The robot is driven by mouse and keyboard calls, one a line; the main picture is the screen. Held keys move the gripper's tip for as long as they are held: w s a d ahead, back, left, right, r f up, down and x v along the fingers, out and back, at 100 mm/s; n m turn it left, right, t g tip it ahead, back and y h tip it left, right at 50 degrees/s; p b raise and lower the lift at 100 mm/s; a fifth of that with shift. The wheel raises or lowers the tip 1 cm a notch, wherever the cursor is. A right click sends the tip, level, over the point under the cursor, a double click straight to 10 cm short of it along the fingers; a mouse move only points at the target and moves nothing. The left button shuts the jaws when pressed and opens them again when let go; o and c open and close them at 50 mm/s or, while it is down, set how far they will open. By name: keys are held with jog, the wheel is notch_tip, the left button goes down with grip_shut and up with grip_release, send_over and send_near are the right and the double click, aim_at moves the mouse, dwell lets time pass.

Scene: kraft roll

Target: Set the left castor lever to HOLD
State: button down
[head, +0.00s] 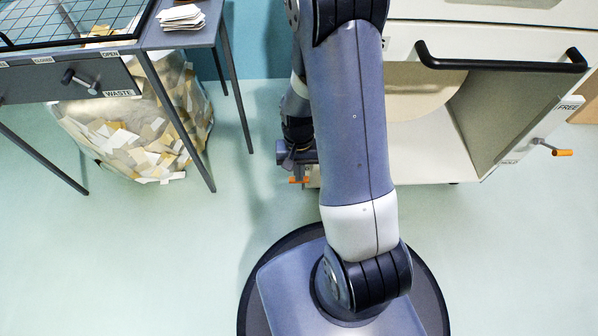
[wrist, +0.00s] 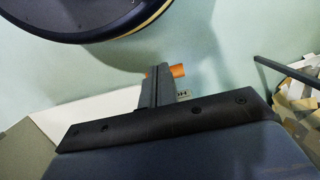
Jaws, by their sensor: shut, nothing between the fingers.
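The left castor lever's orange grip (head: 297,180) shows low at the cart's left side in the head view, mostly hidden by my arm. In the wrist view the orange grip (wrist: 179,71) sticks out to the right of my fingertips, with a little orange to their left. My gripper (head: 301,174) points down at the grip. In the wrist view my gripper (wrist: 159,72) has its fingers together with nothing between them. The fingers overlap the grip in the picture; I cannot tell whether they touch it. A small label (wrist: 184,93) beside the fingers is too small to read.
The white cart (head: 420,170) stands right of my gripper, with a black handle (head: 500,65) on top. Its right lever (head: 562,152) sits near a FREE label (head: 568,107). A waste bag (head: 140,125) and grey table (head: 110,45) stand left. Floor between is clear.

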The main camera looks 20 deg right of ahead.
notch_tip(320, 180, up, 11)
jog(key=s+p, duration=0.2)
jog(key=p, duration=0.2)
jog(key=shift+a, duration=0.35)
jog(key=shift+s, duration=0.1)
jog(key=w+f+b, duration=0.1)
jog(key=f+b, duration=0.1)
jog(key=f, duration=0.2)
jog(key=f+b, duration=0.3)
jog(key=f, duration=0.2)
jog(key=w+f+b, duration=0.1)
jog(key=f+b, duration=0.1)
jog(key=f, duration=0.3)
jog(key=shift+w+d+b, duration=0.3)
jog(key=shift+w+d, duration=0.05)
jog(key=shift+d, duration=0.05)
jog(key=shift+r, duration=0.2)
jog(key=shift+r+p, duration=0.15)
jog(key=shift+p, duration=0.15)
